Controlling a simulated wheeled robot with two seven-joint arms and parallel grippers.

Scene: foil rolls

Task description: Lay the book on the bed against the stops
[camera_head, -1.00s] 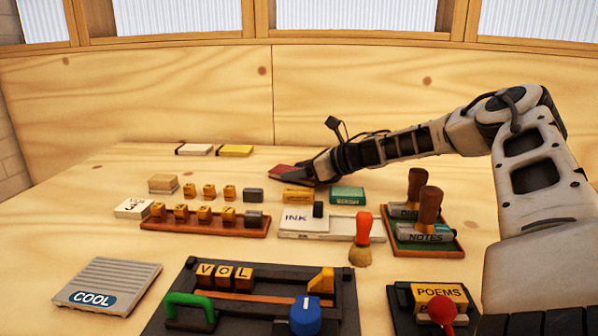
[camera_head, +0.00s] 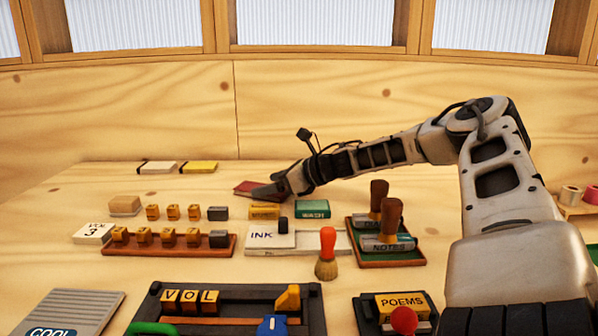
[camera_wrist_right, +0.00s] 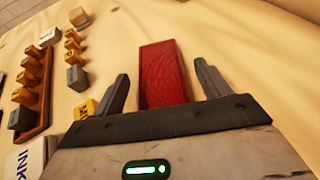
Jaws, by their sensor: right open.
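A red book (camera_head: 258,188) lies flat near the back of the table. My right gripper (camera_head: 272,194) is low beside it, partly covering it in the head view. In the right wrist view the book (camera_wrist_right: 163,72) shows between the two open fingers of the gripper (camera_wrist_right: 160,84), with a gap on each side; neither finger touches it. A dark frame (camera_head: 316,312) at the front holds letter blocks, a yellow wedge and a blue knob. I cannot tell for certain which part is the bed or its stops. My left gripper is out of view.
A block rail (camera_head: 170,246), an ink pad (camera_head: 262,238), a brush (camera_head: 327,255) and a stamp tray (camera_head: 385,258) stand between the book and the front frame. Two small books (camera_head: 200,167) lie behind left. A POEMS block (camera_head: 402,304) is front right.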

